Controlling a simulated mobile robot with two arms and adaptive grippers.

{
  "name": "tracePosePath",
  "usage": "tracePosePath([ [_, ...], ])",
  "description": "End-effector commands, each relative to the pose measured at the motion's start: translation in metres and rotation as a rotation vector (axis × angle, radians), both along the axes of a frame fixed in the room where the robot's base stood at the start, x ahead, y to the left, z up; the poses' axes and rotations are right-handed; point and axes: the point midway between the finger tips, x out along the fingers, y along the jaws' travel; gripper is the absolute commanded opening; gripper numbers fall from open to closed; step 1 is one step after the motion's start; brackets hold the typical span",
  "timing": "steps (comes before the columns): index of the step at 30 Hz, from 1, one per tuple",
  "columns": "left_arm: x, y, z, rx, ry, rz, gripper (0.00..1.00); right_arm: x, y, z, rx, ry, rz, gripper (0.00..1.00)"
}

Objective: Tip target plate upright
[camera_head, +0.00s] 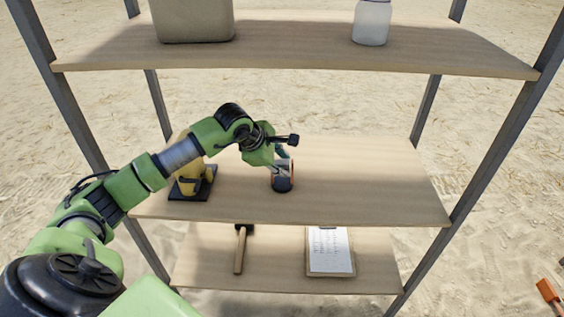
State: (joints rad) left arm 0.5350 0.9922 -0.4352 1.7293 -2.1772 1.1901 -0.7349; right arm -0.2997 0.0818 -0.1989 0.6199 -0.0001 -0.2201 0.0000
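A small dark blue, white and orange piece (283,184) is on the middle shelf, near its centre; it may be the target plate. It is partly hidden by my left gripper (281,163), whose fingers point down at its upper part. The piece looks upright or steeply tilted, but I cannot tell which. The fingers overlap it in the picture, and I cannot tell whether they are closed on it. My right gripper is not in view.
A yellow figure on a dark base (192,182) stands behind my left arm on the middle shelf (370,185), whose right side is clear. A beige box (193,20) and white jar (371,22) stand above. A hammer (240,250) and clipboard (330,252) lie below.

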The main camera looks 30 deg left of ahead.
Motion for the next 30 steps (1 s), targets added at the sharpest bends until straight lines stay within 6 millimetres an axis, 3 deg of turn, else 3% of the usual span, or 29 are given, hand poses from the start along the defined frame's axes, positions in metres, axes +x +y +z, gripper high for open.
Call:
tracePosePath([
  [1, 0.0, 0.0, 0.0, 0.0, 0.0, 0.0, 0.2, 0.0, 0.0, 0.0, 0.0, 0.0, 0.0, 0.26],
  [3, 0.0, 0.0, 0.0, 0.0, 0.0, 0.0, 0.02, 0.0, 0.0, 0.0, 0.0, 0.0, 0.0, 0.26],
  [4, 0.0, 0.0, 0.0, 0.0, 0.0, 0.0, 0.0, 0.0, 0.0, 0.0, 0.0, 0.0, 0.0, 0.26],
  [16, 0.002, 0.002, 0.004, -0.025, 0.039, 0.002, 0.0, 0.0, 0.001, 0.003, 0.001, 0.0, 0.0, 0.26],
  [30, 0.012, 0.007, 0.007, -0.178, 0.285, 0.002, 0.0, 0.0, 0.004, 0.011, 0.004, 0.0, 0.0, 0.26],
])
